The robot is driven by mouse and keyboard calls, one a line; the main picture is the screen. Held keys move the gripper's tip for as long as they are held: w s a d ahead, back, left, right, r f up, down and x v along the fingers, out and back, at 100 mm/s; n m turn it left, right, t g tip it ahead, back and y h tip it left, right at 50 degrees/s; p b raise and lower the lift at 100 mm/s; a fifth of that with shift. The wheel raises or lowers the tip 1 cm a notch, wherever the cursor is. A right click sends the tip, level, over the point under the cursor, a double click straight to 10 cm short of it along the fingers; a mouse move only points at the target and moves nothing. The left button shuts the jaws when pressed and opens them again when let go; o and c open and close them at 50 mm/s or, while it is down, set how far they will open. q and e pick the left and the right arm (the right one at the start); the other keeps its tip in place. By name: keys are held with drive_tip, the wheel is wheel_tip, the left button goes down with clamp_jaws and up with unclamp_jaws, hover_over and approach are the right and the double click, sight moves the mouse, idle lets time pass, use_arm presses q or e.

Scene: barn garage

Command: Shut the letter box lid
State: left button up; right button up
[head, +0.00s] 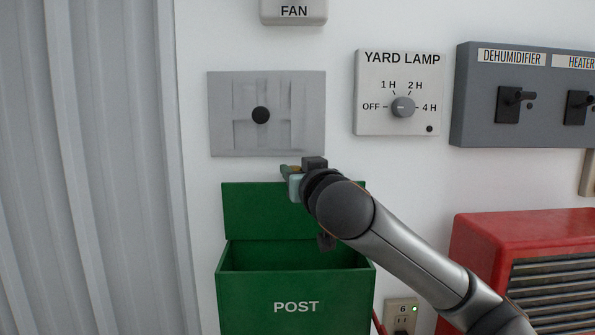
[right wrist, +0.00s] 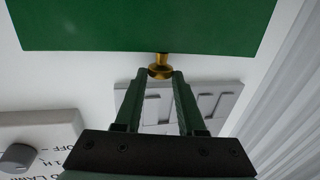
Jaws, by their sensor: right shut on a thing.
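The green letter box (head: 295,305), marked POST, is on the white wall with its top open. Its green lid (head: 255,212) stands raised, upright against the wall behind the opening. In the right wrist view the lid (right wrist: 150,25) fills the top, with a small brass knob (right wrist: 161,71) at its edge. My right gripper (right wrist: 160,75) is shut on this knob, one finger on each side. In the head view the right gripper (head: 288,172) is at the lid's top edge, and my wrist hides the lid's right part. My left gripper is not in view.
The yard lamp dial (head: 403,107) and a grey switch panel (head: 480,120) are to the right. A red louvred unit (head: 480,240) stands at lower right, a corrugated grey panel (head: 90,170) at left.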

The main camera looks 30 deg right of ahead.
clamp_jaws()
idle(0.8)
